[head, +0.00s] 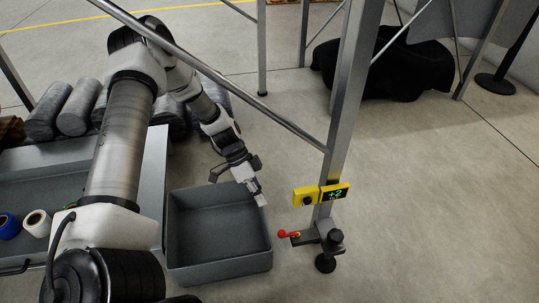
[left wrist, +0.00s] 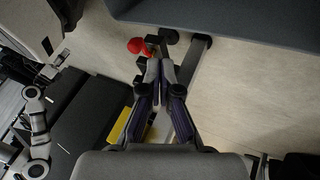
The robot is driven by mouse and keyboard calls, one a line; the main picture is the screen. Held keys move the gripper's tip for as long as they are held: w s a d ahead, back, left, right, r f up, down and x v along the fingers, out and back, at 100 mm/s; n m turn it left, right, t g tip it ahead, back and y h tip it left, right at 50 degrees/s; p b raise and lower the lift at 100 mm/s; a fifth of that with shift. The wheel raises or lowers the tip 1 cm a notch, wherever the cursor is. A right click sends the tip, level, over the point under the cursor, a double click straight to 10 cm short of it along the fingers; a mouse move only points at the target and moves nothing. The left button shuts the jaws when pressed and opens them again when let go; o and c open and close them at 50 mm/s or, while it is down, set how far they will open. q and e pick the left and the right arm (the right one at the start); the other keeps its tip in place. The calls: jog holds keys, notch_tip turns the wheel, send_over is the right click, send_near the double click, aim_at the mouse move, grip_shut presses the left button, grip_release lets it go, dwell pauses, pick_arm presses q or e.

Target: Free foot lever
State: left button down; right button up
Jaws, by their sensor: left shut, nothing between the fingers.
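The foot lever is a short lever with a red ball knob (head: 283,234), sticking out to the left from the foot (head: 325,240) of a grey gantry leg. The red knob (left wrist: 137,45) also shows in the left wrist view, just beyond and left of the fingertips. My left gripper (head: 262,199) is shut and empty, above the right rim of a grey bin, up and left of the lever and apart from it. Its closed fingers (left wrist: 159,68) point towards the foot. What seems to be my right gripper (left wrist: 50,70) is small at the left of the wrist view; its jaws are unclear.
The open grey bin (head: 220,268) stands left of the foot, close to the lever. A yellow box with a "+2" display (head: 335,193) sits on the leg above the lever. The floor right of the leg is clear.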

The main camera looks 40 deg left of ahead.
pick_arm(q)
jog(key=v, duration=0.1)
jog(key=p+v, duration=0.1)
jog(key=v, duration=0.1)
jog(key=p+v, duration=0.1)
jog(key=shift+s+a+r, duration=0.2)
jog(key=shift+s+r, duration=0.05)
jog(key=shift+s, duration=0.05)
pick_arm(e)
notch_tip(320, 180, up, 3)
jog(key=shift+s+r, duration=0.1)
jog(key=shift+r, duration=0.05)
